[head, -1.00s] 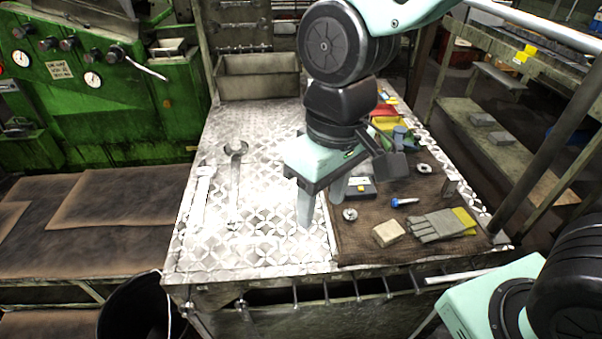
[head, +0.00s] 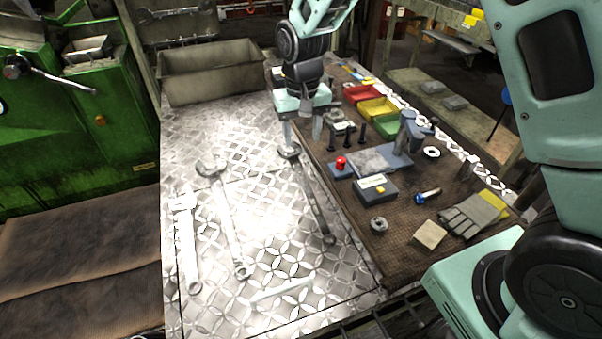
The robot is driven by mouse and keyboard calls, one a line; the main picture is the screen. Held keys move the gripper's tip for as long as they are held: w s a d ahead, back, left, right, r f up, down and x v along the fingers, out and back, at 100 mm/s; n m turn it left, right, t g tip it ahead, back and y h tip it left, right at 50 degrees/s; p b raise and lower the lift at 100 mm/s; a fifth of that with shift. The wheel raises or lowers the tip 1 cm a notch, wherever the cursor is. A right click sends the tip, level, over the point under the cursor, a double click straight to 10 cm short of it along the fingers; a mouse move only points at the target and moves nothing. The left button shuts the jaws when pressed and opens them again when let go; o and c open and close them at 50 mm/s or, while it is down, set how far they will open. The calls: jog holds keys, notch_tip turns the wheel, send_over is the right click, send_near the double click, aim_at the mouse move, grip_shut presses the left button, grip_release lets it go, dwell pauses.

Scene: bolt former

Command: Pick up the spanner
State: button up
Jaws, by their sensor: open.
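Three metal spanners lie on the patterned steel bench top. The right spanner (head: 312,200) runs from its head below my gripper to a ring end near the brown mat. The middle spanner (head: 228,222) has an open jaw at its far end and a ring at its near end. The left spanner (head: 187,245) is paler and lies near the bench's left edge. My gripper (head: 303,142) points down, open and empty, at the far end of the right spanner. Its left finger overlaps that spanner's head in the picture; I cannot tell whether they touch.
A brown mat (head: 405,262) on the right holds a grey box (head: 376,188), a blue bolt (head: 427,196), gloves (head: 470,215), a wooden block (head: 429,235) and coloured bins (head: 377,108). A metal trough (head: 215,85) stands at the back.

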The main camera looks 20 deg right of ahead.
jog(key=p, duration=0.2)
send_over(302, 177)
notch_tip(302, 177, down, 6)
jog(key=shift+w+f, duration=0.1)
jog(key=shift+f, duration=0.05)
notch_tip(302, 177, down, 4)
jog(key=shift+r+p, duration=0.1)
jog(key=shift+p, duration=1.15)
jog(key=shift+f, duration=0.8)
jog(key=shift+c, duration=0.3)
grip_shut()
